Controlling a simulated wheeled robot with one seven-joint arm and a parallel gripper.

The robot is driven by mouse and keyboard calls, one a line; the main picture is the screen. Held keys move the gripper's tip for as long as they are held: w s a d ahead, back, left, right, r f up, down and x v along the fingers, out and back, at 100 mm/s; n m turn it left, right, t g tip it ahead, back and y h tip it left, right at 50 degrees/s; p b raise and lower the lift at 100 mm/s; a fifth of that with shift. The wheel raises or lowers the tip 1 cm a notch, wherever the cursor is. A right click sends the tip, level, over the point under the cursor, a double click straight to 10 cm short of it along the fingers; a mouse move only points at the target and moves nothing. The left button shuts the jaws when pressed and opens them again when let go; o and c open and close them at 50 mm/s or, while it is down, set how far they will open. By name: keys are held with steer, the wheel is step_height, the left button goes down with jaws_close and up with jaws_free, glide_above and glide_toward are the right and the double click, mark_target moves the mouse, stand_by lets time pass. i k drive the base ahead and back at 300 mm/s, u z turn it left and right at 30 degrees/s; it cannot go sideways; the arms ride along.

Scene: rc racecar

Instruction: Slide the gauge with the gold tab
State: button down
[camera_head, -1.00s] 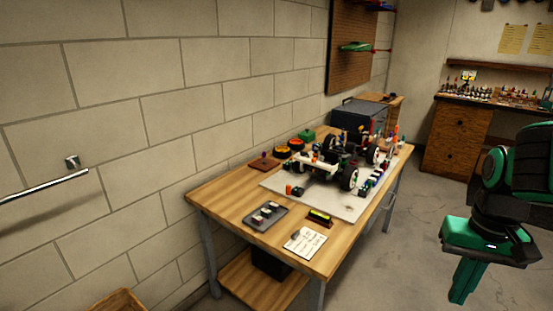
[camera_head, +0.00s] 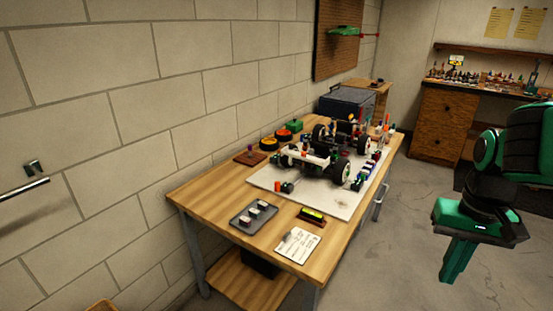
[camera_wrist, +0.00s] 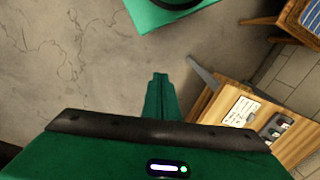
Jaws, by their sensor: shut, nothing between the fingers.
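My gripper (camera_head: 450,279) hangs pointing down over the floor at the right of the head view, well apart from the workbench. It is shut and empty; its closed fingers also show in the wrist view (camera_wrist: 160,78). The workbench (camera_head: 205,197) carries a white mat (camera_head: 330,206) with a racecar chassis (camera_head: 333,150) on it. A small dark piece with a yellow strip (camera_head: 312,215) lies near the bench's front edge. I cannot tell whether it is the gauge, and I make out no gold tab at this size.
A grey tray (camera_head: 240,222) with small parts and a paper sheet (camera_head: 298,246) lie near the bench's front edge. Orange-and-black wheels (camera_head: 284,134) and a dark toolbox (camera_head: 347,103) stand farther back. Open concrete floor (camera_head: 385,255) lies between bench and gripper.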

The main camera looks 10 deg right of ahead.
mark_target(275, 159)
steer(key=z, duration=0.5)
steer(key=k, duration=0.6)
steer(key=z, duration=0.95)
steer(key=k, duration=0.75)
steer(key=z, duration=0.6)
steer(key=i, duration=1.9)
steer(key=u, duration=0.3)
steer(key=i, duration=1.2)
steer(key=u, duration=0.8)
steer(key=i, duration=1)
steer(key=u, duration=1.3)
steer(key=i, duration=0.8)
steer(key=u, duration=0.55)
